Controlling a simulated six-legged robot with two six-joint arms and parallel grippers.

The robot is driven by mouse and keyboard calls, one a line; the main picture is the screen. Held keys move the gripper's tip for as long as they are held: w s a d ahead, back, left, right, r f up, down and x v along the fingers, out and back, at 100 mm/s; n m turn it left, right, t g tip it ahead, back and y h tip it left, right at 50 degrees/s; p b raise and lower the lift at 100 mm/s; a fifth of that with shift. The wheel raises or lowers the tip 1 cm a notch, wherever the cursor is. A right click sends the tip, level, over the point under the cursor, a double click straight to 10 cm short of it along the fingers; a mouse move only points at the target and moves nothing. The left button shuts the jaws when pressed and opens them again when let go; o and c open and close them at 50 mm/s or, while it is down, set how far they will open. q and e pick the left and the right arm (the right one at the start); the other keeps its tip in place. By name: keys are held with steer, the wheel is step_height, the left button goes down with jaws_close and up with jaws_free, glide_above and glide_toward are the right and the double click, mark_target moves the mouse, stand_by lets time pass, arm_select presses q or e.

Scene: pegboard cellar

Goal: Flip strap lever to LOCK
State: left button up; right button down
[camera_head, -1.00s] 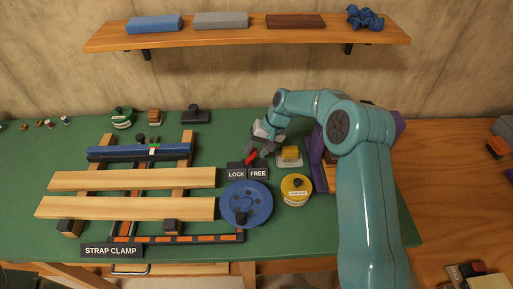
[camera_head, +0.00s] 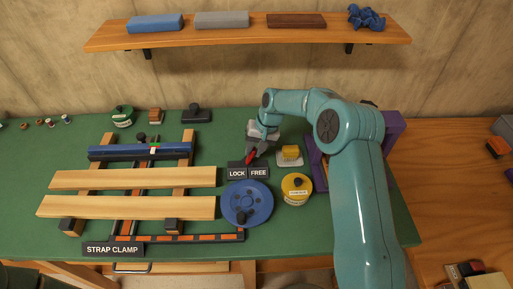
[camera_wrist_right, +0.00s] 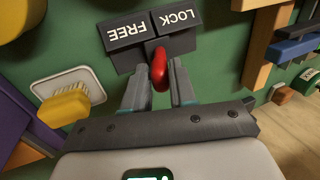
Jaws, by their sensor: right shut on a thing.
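The strap lever (camera_head: 251,158) is a short red handle above the LOCK plate (camera_head: 237,174) and the FREE plate (camera_head: 259,173). In the right wrist view, the red lever (camera_wrist_right: 159,70) rises from the dark block near the seam between the two plates. My right gripper (camera_wrist_right: 160,86) has its fingers on either side of the lever and is shut on it. In the head view, my right gripper (camera_head: 262,143) reaches it from behind. My left gripper is not in view.
The strap clamp's blue wheel (camera_head: 246,204) and a yellow round tin (camera_head: 297,188) stand in front of the plates. A yellow-handled block (camera_head: 290,154) is close on the right. Wooden boards (camera_head: 130,207) lie to the left.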

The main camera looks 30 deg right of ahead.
steer(key=shift+w+a+r+g+h, duration=0.15)
steer(key=shift+w+a+g+h, duration=0.2)
steer(key=shift+a+h, duration=0.3)
steer(key=a+h, duration=0.1)
steer(key=w+g+h, duration=0.1)
steer(key=h, duration=0.1)
steer(key=shift+a, duration=0.4)
steer(key=shift+w+a+f+g+h, duration=0.15)
steer(key=shift+a+g+h, duration=0.15)
steer(key=shift+h, duration=0.25)
steer(key=shift+w+a+f+g+h, duration=0.2)
steer(key=shift+g+h, duration=0.15)
steer(key=shift+h, duration=0.15)
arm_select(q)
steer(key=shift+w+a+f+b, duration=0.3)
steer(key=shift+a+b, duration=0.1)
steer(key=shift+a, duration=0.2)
arm_select(e)
steer(key=shift+w+a+g+h, duration=0.15)
steer(key=shift+a+g+h, duration=0.2)
steer(key=shift+h, duration=0.25)
